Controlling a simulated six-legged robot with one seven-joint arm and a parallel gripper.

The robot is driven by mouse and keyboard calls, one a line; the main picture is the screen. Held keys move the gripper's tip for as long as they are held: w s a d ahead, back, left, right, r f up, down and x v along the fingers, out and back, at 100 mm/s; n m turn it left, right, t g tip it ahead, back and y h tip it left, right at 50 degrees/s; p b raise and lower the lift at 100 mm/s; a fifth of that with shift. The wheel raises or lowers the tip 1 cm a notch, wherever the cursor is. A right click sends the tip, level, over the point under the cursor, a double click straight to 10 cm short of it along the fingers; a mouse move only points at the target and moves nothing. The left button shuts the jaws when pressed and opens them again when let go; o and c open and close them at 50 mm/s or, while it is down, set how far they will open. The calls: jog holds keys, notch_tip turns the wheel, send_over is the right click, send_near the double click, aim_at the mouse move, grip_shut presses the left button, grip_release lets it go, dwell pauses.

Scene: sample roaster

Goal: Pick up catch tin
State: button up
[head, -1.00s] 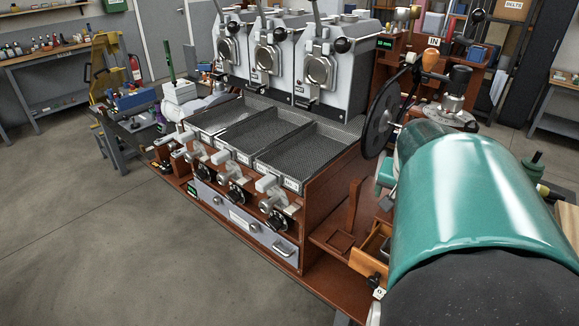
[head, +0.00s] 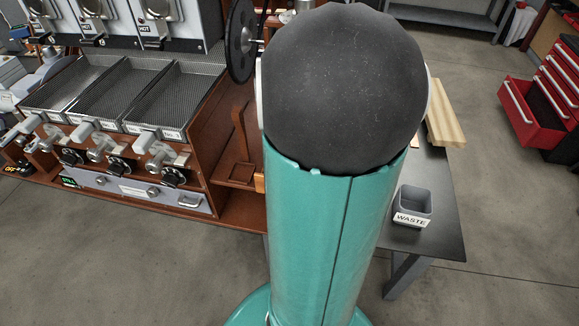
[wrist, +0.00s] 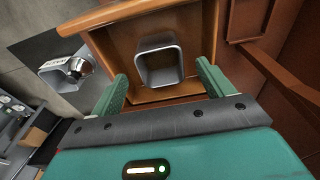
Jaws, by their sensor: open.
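In the wrist view a square, open-topped grey metal tin (wrist: 160,65), which looks like the catch tin, sits in an open wooden drawer (wrist: 196,20). My gripper (wrist: 161,73) is open, with one green finger to the left of the tin and the other to its right. The fingers look apart from the tin, and the gap between them is wider than the tin. How far the fingertips are above it is hard to tell. In the head view my own teal arm hides the gripper, the tin and most of the drawer.
A grey bin labelled WASTE (head: 412,205) stands on a dark table (head: 440,235); it also shows in the wrist view (wrist: 60,78). The brown roaster frame (head: 215,150) with mesh trays (head: 125,95) is left of my arm. A red tool chest (head: 540,105) is far right.

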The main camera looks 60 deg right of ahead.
jog(key=f, duration=0.5)
jog(key=shift+w+d+f, duration=0.15)
jog(key=shift+w+d, duration=0.1)
jog(key=shift+d, duration=0.05)
jog(key=c, duration=1.2)
jog(key=shift+o, duration=0.2)
